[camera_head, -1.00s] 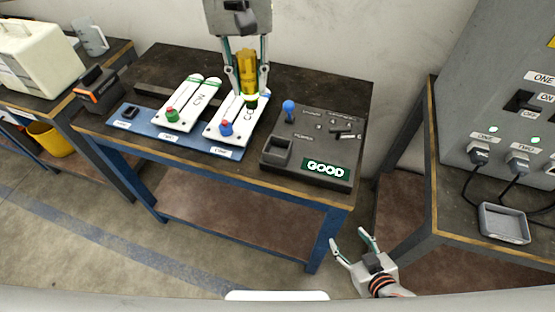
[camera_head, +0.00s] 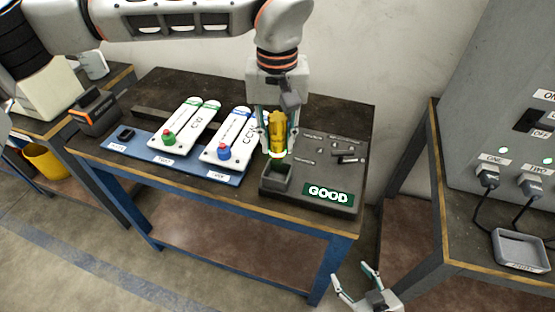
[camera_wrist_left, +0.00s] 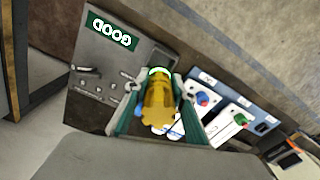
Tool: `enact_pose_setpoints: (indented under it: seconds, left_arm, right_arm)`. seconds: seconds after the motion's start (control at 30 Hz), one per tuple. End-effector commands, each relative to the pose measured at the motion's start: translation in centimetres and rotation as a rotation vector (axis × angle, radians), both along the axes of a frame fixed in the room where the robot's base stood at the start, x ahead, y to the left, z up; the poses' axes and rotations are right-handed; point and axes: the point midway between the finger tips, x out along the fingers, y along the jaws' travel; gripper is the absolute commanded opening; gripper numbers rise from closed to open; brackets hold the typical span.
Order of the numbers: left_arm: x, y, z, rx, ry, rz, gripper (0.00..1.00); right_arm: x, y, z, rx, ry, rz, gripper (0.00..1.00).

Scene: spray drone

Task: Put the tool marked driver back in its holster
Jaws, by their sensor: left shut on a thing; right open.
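The yellow tool (camera_head: 278,132) is upright in my left gripper (camera_head: 278,148), whose fingers are shut on its sides. It also shows in the left wrist view (camera_wrist_left: 158,98). I cannot read any marking on it. A dark square holster (camera_head: 276,178) is at the left front corner of the grey board (camera_head: 312,176). In the head view the tool's lower end, with a pale ring, is just behind and above the holster's opening; the exact gap is unclear. My right gripper (camera_head: 356,272) is open and empty, low in front of the table.
A green GOOD sign (camera_head: 328,195) is on the board's front. A grey switch cabinet (camera_head: 510,90) stands at the right.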

Motion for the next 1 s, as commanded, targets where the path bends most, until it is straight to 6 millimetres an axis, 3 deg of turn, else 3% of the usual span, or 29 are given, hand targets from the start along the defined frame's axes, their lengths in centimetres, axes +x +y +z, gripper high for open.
enact_pose_setpoints:
  seconds: [0.1,0.33,0.57,0.97,1.0]
  left_arm:
    - [0.0,0.0,-1.5,-0.001,0.000,0.000,0.00]
    - [0.0,0.0,-2.9,0.000,0.000,0.000,0.00]
    - [0.0,0.0,-6.1,-0.001,0.001,0.000,0.00]
    - [0.0,0.0,-6.6,0.000,-0.001,0.000,0.00]
    - [0.0,0.0,-6.6,0.000,-0.001,0.000,0.35]
  right_arm:
    - [0.1,0.0,0.0,-0.001,-0.002,0.000,0.55]
    - [0.2,-0.1,0.1,-0.001,-0.005,0.000,0.55]
    - [0.2,-0.1,0.0,-0.003,-0.005,0.000,0.55]
    - [0.3,-0.1,-0.1,-0.002,-0.007,0.000,0.55]
    - [0.3,-0.1,0.0,-0.002,-0.007,0.000,0.55]
